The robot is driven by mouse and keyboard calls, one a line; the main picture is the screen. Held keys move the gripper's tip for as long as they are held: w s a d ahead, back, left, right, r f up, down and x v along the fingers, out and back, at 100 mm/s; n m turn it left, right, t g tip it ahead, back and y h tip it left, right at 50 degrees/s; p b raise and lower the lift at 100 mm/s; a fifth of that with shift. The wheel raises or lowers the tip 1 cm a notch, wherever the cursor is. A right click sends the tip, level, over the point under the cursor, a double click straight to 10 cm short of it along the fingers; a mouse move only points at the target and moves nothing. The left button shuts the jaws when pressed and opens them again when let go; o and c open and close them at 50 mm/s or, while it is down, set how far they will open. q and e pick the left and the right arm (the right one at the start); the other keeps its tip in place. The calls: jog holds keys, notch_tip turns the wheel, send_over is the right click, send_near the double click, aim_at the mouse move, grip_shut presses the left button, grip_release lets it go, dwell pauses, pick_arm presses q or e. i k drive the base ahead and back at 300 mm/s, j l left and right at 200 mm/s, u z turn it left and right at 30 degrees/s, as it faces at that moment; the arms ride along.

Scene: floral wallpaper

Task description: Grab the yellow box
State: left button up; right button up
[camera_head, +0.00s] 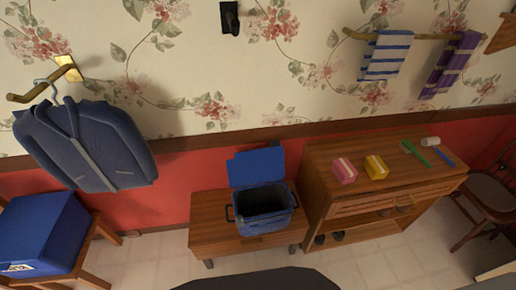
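The yellow box (376,167) is a small box with a pale band, lying on top of the wooden cabinet (323,213) on the right. It sits just right of a similar pink box (344,171), with a small gap between them. Neither of my grippers shows in the head view, so I cannot see their state.
A green brush-like item (415,153) and a white-headed, blue-handled one lie right of the boxes. A blue bin (262,209) with its lid open stands on a low wooden bench (205,236). A chair (490,197) is at right; a blue box (42,232) is at left.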

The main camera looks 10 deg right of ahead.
aim_at(374, 166)
jog(key=z, duration=1.5)
